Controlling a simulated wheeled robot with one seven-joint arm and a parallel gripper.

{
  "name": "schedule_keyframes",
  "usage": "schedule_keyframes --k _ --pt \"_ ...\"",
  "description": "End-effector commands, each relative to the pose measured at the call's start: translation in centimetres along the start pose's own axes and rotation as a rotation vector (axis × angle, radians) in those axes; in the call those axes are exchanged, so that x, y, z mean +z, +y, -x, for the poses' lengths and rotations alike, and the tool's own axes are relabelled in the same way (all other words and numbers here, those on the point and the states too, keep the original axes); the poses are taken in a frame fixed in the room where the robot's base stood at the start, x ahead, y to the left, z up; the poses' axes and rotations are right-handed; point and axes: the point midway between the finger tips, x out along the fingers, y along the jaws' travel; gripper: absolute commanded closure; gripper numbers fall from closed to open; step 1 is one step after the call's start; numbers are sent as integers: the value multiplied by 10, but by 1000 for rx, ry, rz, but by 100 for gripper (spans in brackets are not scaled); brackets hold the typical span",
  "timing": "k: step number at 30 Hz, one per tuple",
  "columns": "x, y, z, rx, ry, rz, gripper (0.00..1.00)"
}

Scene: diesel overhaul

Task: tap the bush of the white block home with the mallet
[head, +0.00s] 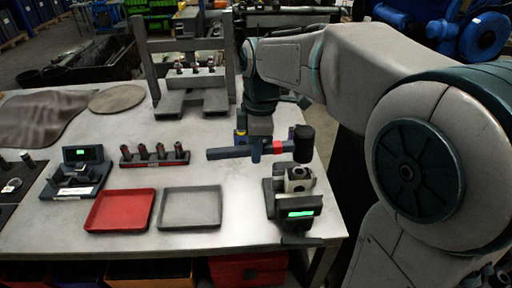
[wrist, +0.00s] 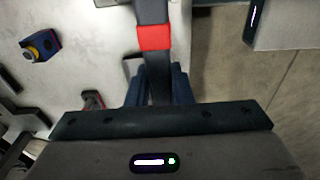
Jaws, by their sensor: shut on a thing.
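My gripper (head: 256,150) is shut on the handle of the mallet (head: 228,153), which lies level across the picture above the right part of the table. The handle has a red band, and the black mallet head (head: 303,143) is at its right end. In the wrist view, my gripper (wrist: 158,90) holds the dark handle with its red band (wrist: 153,38) between blue fingers. The white block (head: 299,181) sits in a dark fixture (head: 283,207) near the table's right edge, just below the mallet head, with a gap between. The bush on top is too small to make out clearly.
The fixture has a lit green display (head: 301,214). A red tray (head: 120,211), a grey tray (head: 191,209) and a rack of several dark pins (head: 154,158) stand to the left. A grey press frame (head: 190,70) stands behind. The table's front edge is close to the fixture.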

Motion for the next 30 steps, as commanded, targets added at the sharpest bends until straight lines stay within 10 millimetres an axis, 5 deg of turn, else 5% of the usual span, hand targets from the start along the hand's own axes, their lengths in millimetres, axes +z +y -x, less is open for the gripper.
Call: schedule_keyframes --k 23,30 --pt "0 0 7 3 66 1 100" --pt "1 0 -18 2 66 0 100"
